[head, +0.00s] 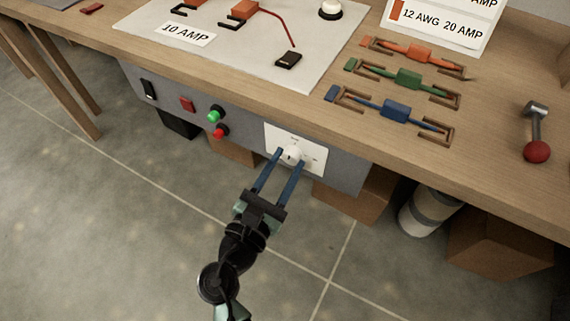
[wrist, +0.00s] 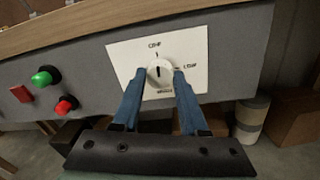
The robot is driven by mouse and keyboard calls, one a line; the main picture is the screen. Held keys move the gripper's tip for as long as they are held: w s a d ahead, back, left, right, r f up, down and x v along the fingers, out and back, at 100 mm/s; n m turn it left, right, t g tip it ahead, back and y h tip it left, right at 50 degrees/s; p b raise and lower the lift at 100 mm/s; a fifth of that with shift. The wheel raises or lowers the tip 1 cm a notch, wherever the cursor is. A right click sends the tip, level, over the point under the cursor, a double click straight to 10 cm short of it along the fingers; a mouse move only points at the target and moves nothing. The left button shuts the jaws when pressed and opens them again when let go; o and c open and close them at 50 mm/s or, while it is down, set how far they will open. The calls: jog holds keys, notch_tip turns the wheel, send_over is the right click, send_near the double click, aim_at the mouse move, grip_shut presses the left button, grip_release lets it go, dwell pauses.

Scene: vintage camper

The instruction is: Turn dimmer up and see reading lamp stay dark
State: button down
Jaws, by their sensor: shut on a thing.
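A white dimmer knob (head: 292,154) sits on a white plate (head: 314,156) on the grey front panel under the workbench. In the wrist view the knob (wrist: 159,72) has a dark pointer mark that looks close to vertical, and lettering surrounds it on the plate (wrist: 193,45). The lettering is partly too small to read. My gripper (head: 290,158) reaches the panel from the front, with its blue fingers shut on the knob, one on each side. In the wrist view the fingertips (wrist: 160,78) flank the lower part of the knob. I cannot make out a reading lamp.
Left of the plate are a green button (head: 215,115), a red button (head: 220,131), a red switch (head: 187,104) and a black switch (head: 149,89). Cardboard boxes (head: 357,192) and a striped cylinder (head: 429,212) stand under the bench. The floor in front is clear.

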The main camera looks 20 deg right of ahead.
jog(key=m, duration=0.1)
jog(key=m+b, duration=0.2)
jog(key=m, duration=0.1)
jog(key=shift+f, duration=0.25)
jog(key=m+b, duration=0.3)
jog(key=m, duration=0.2)
jog(key=m+b, duration=0.4)
jog(key=shift+f+m+h, duration=0.1)
jog(key=shift+m+h, duration=0.3)
jog(key=m+b, duration=0.3)
jog(key=m, duration=0.1)
jog(key=shift+a+m+b, duration=0.1)
jog(key=shift+m+b, duration=0.2)
jog(key=shift+m, duration=0.1)
jog(key=m+b, duration=0.3)
jog(key=shift+m+g, duration=0.3)
jog(key=shift+m, duration=0.1)
jog(key=m+b, duration=0.4)
jog(key=shift+w+m, duration=0.1)
jog(key=shift+m, duration=0.2)
jog(key=m+b, duration=0.4)
jog(key=m, duration=0.1)
jog(key=shift+m+g+h, duration=0.3)
jog(key=shift+g, duration=0.1)
jog(key=shift+r+m+b, duration=0.2)
jog(key=shift+m+b, duration=1.1)
jog(key=shift+m, duration=0.4)
jog(key=shift+r, duration=0.1)
